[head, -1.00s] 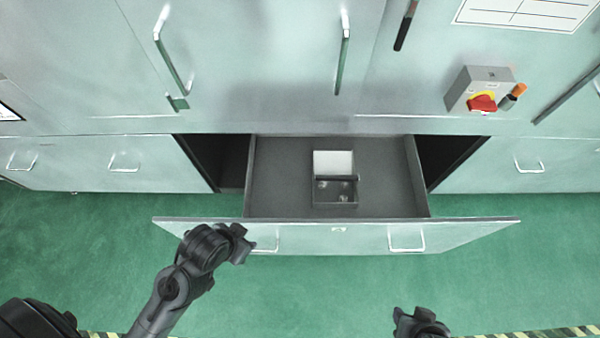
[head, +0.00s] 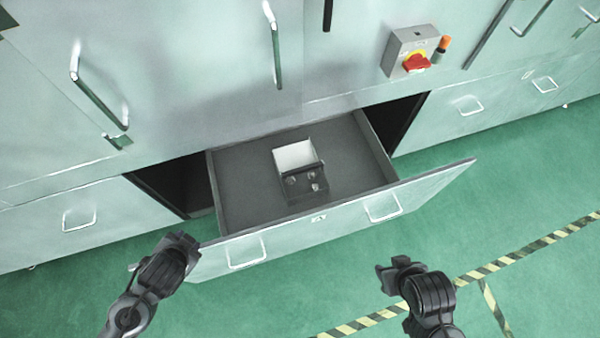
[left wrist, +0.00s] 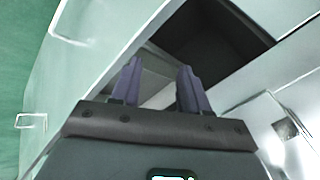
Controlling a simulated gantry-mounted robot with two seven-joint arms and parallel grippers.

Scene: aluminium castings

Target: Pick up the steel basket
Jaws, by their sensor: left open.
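A small dark grey open box (head: 303,185) with a pale upright panel at its back stands in the pulled-out drawer (head: 240,185). It is the only container in the drawer; I cannot tell for sure that it is the steel basket. Several small pale things show in it. My left gripper (head: 180,243) is outside the drawer, by the left end of its front panel, apart from the box. In the left wrist view its two fingers (left wrist: 160,75) are spread with nothing between them. My right gripper (head: 392,268) is in front of the drawer over the floor, and its jaw opening does not show clearly.
The drawer's front panel (head: 330,217) has two loop handles and lies between my grippers and the box. The green floor in front is clear, with striped tape (head: 500,262).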

